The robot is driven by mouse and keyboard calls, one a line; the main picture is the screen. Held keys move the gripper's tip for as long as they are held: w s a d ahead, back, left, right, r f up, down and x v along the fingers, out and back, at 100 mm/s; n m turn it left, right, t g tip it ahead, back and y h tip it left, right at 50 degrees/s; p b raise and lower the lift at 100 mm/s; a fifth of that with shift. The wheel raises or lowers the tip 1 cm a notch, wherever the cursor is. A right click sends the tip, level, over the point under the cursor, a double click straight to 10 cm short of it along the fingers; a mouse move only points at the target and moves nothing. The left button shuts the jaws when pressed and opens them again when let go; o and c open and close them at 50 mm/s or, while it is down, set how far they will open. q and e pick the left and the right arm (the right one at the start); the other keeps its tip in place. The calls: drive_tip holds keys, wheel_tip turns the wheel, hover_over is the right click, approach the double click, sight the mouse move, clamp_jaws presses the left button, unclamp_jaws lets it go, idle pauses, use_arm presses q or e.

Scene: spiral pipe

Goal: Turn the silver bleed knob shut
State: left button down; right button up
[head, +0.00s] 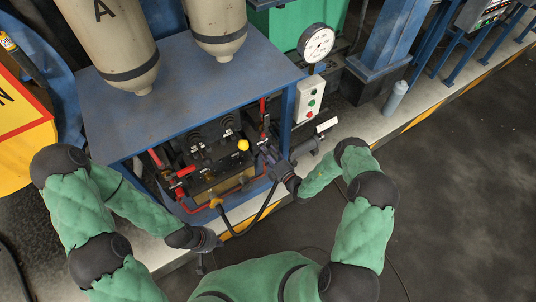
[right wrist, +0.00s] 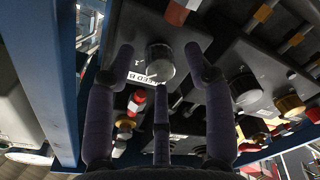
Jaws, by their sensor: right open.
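The silver bleed knob (right wrist: 160,62) is a round grey knob on a dark panel, beside a white label on which part of "BLEED" can be read. In the right wrist view, my right gripper (right wrist: 159,58) is open, with fingers on either side of the knob and a third finger below it. I see gaps at the sides; whether the third finger touches is unclear. In the head view, my right gripper (head: 266,150) reaches into the right side of the blue-framed unit and hides the knob. My left gripper (head: 205,258) hangs low in front of the unit, away from the knob; its fingers are too small to judge.
Other knobs sit close by, including a dark silver one (right wrist: 244,88) and a brass one (right wrist: 289,105). A yellow ball knob (head: 243,145) and red handles (head: 186,171) are left of my right gripper. A blue post (head: 285,125) stands close to it. A gauge (head: 316,43) is above.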

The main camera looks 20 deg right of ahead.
clamp_jaws()
drive_tip(key=shift+n, duration=0.5)
drive_tip(key=shift+s+a+n+g+h+p, duration=0.2)
drive_tip(key=shift+n+p, duration=0.55)
drive_tip(key=shift+n, duration=1.9)
drive_tip(key=shift+w+d+n+h+p, duration=0.15)
drive_tip(key=shift+n+h+p, duration=0.45)
drive_tip(key=shift+n, duration=2.1)
drive_tip(key=shift+s+a+n+g+p, duration=0.1)
drive_tip(key=shift+n+p, duration=0.85)
drive_tip(key=shift+n, duration=1.7)
